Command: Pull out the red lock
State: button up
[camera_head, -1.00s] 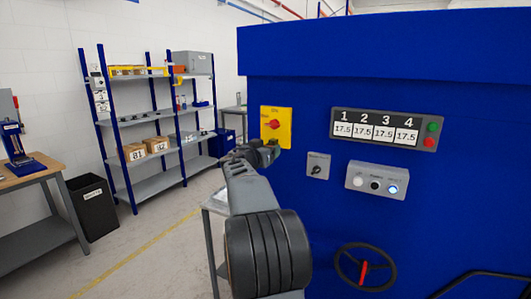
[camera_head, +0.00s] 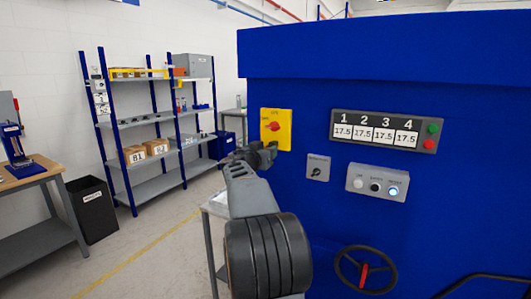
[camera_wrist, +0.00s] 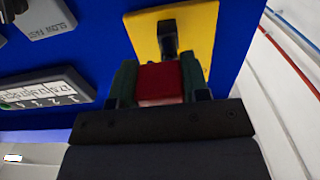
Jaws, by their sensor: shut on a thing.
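The red lock (camera_wrist: 160,82) shows in the wrist view as a red block between my two dark fingers. My gripper (camera_wrist: 158,84) is shut on it. Behind it is the yellow plate (camera_wrist: 205,25) with a black part (camera_wrist: 168,38) on it. In the head view my gripper (camera_head: 268,152) is at the lower edge of the yellow plate (camera_head: 284,114), which bears a red knob (camera_head: 271,127). Whether the lock still sits in the plate cannot be told.
The blue machine wall (camera_head: 400,100) fills the right side, with a numbered display (camera_head: 376,131), a small switch (camera_head: 317,168), a button box (camera_head: 376,184) and a handwheel (camera_head: 364,268). A shelf rack (camera_head: 155,125) and a bin (camera_head: 92,209) stand left. The floor between is open.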

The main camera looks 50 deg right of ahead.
jog(key=shift+a+f, duration=0.1)
jog(key=shift+a, duration=0.05)
jog(key=shift+c, duration=0.3)
jog(key=shift+b+v, duration=2.2)
jog(key=shift+v, duration=0.65)
